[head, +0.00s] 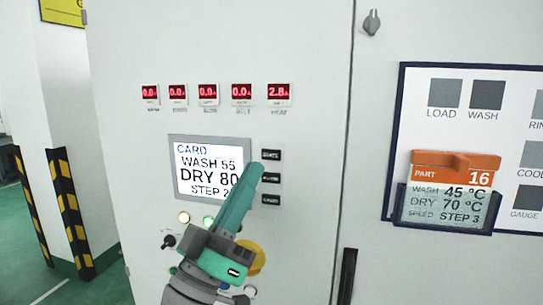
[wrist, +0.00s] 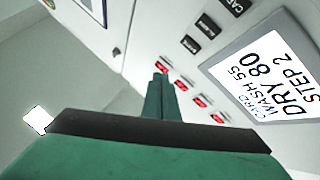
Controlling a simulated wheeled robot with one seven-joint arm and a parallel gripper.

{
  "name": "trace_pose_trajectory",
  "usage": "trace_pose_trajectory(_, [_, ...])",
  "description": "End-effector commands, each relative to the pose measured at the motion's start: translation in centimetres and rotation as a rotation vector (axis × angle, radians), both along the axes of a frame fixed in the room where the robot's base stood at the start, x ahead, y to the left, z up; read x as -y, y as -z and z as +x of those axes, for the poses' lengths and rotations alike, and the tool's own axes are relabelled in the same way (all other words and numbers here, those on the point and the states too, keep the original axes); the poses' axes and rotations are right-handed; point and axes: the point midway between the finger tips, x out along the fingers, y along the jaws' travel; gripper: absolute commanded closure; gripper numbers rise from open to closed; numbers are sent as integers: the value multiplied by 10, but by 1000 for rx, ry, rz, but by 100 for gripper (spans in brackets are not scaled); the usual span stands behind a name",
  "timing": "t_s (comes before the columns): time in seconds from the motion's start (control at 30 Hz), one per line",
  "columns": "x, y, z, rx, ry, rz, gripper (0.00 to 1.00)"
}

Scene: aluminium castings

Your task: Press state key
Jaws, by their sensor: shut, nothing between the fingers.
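Three small black keys stand in a column right of the lit screen (head: 205,160). The top key (head: 271,155) seems to read STATE, though its print is blurred; below it are a middle key (head: 271,177) and a bottom key (head: 270,199) that seems to read CARD. My gripper (head: 256,168) is shut and empty, its green fingers pointing up across the screen's lower right, with the tips just left of the middle key in the picture. In the wrist view the shut fingertips (wrist: 160,76) appear apart from the keys (wrist: 208,26). I cannot tell their distance from the panel.
The screen shows CARD, WASH 55, DRY 80, STEP 2. Red displays (head: 208,94) run above it. Lamps and knobs lie below, partly hidden by my arm. A board (head: 400,110) at right holds an orange-topped card (head: 440,170): PART 16, WASH 45, DRY 70, STEP 3.

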Motion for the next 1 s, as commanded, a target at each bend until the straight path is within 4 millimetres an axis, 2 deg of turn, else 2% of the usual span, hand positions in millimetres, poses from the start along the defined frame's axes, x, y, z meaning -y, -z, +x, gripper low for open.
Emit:
trace_pose_trajectory(0.3, [16,0,39,-1,7,-1,100])
trace_pose_trajectory(0.5, [22,0,56,-1,8,0,100])
trace_pose_trajectory(1.0, [23,0,63,0,4,0,100])
